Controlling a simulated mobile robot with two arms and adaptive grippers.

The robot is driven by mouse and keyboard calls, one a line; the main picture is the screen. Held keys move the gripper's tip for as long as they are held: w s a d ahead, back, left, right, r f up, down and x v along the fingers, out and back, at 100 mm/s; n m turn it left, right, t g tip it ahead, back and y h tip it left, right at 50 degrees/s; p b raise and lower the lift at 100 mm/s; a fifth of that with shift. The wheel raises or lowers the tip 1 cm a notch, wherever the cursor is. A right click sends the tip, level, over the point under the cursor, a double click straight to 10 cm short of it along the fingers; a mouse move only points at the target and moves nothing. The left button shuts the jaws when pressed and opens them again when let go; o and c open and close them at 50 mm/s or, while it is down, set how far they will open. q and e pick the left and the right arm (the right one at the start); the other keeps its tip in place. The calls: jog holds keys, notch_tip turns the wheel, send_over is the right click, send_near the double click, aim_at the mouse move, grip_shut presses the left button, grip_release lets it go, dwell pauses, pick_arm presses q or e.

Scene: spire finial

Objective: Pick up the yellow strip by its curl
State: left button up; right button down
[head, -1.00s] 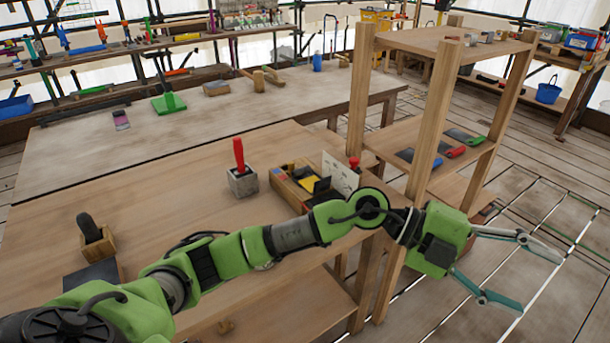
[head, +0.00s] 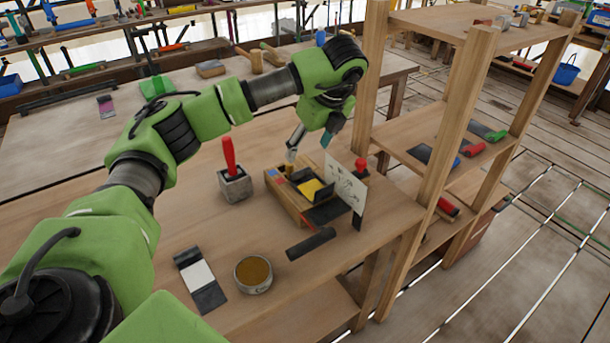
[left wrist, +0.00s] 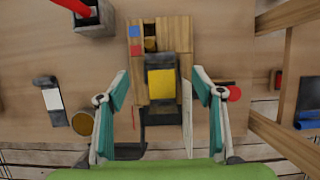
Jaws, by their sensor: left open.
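The yellow strip (head: 311,189) shows as a small yellow patch on a dark holder in a wooden box (head: 286,205) on the bench. In the left wrist view the yellow strip (left wrist: 161,83) looks like a flat square, with dark pieces above and below it. I cannot make out its curl. My left gripper (head: 313,145) is open, pointing down above the box, and holds nothing. In the left wrist view the left gripper (left wrist: 160,86) has its fingers spread on both sides of the strip, apart from it. My right gripper is not in view.
A white card (head: 345,186) stands upright along the box's right side, near a red knob (head: 361,164). A red-handled tool (head: 229,155) stands in a grey block to the left. A tin (head: 253,274) and a black-and-white strip (head: 199,279) lie in front. A wooden shelf post (head: 460,110) rises at right.

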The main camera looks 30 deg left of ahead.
pick_arm(q)
send_over(300, 170)
jog(key=d, duration=0.2)
jog(key=f, duration=0.4)
jog(key=shift+s+f, duration=0.1)
jog(key=shift+s, duration=0.3)
jog(key=shift+f, duration=0.25)
jog(key=shift+a+f+p, duration=0.25)
jog(key=shift+f+p, duration=0.35)
jog(key=shift+p, duration=0.15)
jog(key=p+x, duration=0.1)
jog(key=x, duration=0.2)
jog(key=shift+f, duration=0.25)
jog(key=shift+w+a+f, duration=0.1)
jog(key=shift+a+f, duration=0.05)
jog(key=shift+f, duration=0.05)
jog(key=c, duration=1.4)
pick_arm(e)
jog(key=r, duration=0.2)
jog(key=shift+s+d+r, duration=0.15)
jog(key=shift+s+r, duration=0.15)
